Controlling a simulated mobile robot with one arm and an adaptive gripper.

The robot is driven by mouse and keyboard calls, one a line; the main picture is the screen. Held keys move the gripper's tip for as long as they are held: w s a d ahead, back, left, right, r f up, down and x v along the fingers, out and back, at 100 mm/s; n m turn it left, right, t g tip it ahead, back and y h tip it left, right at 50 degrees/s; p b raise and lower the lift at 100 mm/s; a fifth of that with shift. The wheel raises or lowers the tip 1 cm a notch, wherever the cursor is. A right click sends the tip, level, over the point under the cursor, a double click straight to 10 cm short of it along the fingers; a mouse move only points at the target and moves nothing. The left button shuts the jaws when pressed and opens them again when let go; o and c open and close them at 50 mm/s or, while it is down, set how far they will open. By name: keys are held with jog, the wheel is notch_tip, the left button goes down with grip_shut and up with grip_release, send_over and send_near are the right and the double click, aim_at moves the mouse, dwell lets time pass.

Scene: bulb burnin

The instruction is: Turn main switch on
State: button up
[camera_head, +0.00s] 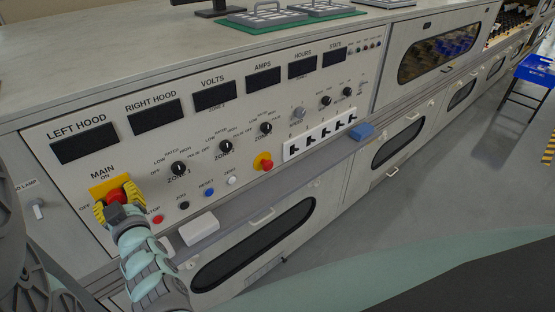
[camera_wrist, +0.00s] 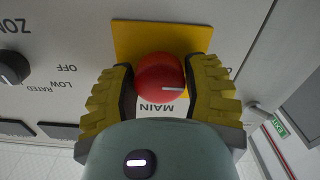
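The main switch is a red round knob (camera_wrist: 160,78) on a yellow plate (camera_wrist: 130,38), at the left end of the control panel. It also shows in the head view as the red knob (camera_head: 116,195), under the labels MAIN and ON, with OFF to its left. In the wrist view, which is upside down to the panel, the knob's white mark lies sideways, toward the panel's OFF side. My gripper (camera_wrist: 161,88) has one yellow finger on each side of the knob, with the dark pads appearing to touch it. The ON label is hidden in the wrist view.
The panel (camera_head: 215,135) has dark displays, several black dials, a red emergency-type button (camera_head: 263,163) on yellow, and small coloured buttons below. A white box (camera_head: 199,228) and a blue block (camera_head: 361,132) sit on the ledge.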

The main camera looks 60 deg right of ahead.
jog(key=c, duration=0.6)
jog(key=shift+m, duration=0.3)
jog(key=shift+c, duration=0.2)
jog(key=m, duration=0.3)
jog(key=shift+r, duration=0.1)
jog(key=m, duration=0.5)
jog(key=shift+b, duration=0.35)
jog(key=m+b, duration=0.1)
jog(key=m, duration=0.1)
jog(key=m+b, duration=0.1)
jog(key=m, duration=0.2)
jog(key=shift+d+f, duration=0.1)
jog(key=shift+f, duration=0.1)
jog(key=shift+m+b, duration=1.05)
jog(key=shift+m, duration=1.15)
jog(key=o, duration=1.2)
